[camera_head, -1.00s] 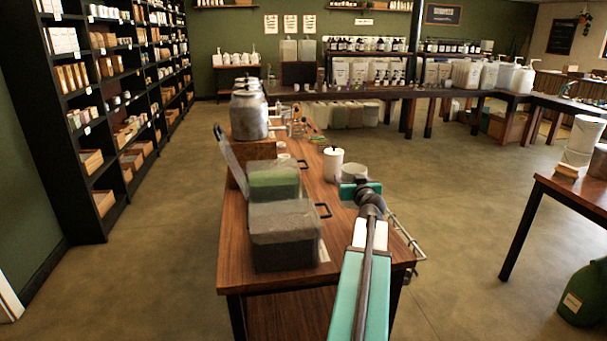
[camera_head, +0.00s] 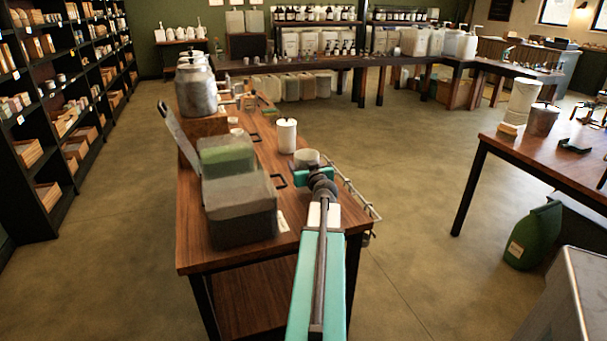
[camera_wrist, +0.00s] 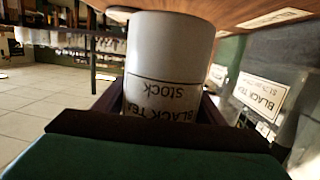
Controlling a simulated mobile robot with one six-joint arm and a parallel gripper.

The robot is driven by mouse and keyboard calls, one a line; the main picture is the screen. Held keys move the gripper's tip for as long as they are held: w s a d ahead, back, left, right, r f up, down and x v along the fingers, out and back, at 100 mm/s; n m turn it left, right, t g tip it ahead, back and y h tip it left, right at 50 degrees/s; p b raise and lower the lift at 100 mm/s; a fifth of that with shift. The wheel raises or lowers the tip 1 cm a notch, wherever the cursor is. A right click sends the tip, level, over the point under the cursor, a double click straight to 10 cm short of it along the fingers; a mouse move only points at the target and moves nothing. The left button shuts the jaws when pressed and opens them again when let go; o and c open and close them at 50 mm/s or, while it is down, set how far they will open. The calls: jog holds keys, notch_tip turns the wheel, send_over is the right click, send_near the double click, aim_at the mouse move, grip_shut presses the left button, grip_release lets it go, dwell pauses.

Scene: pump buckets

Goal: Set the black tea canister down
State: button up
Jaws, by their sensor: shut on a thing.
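The black tea canister (camera_wrist: 168,60) is a white cylinder labelled "BLACK TEA STOCK". It fills the middle of the wrist view, between the dark jaws of my gripper, and its lettering appears upside down there. In the head view its round pale grey top (camera_head: 306,157) shows just beyond my gripper (camera_head: 314,174), at the right side of the wooden table (camera_head: 207,254). My gripper is shut on the canister. The lower part is hidden, and I cannot tell whether its base touches the table.
A white canister with a dark knob (camera_head: 287,136) stands close behind the held one. Left of it are a grey bin (camera_head: 240,215) and a green-filled bin (camera_head: 227,158) with a raised lid. A metal rail (camera_head: 358,196) edges the table's right side. Another table (camera_head: 540,158) stands to the right.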

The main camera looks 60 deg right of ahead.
jog(key=shift+f, duration=1.75)
jog(key=shift+f+b, duration=0.15)
jog(key=shift+b, duration=0.35)
jog(key=o, duration=1.3)
jog(key=shift+r+p, duration=0.25)
jog(key=shift+p, duration=0.15)
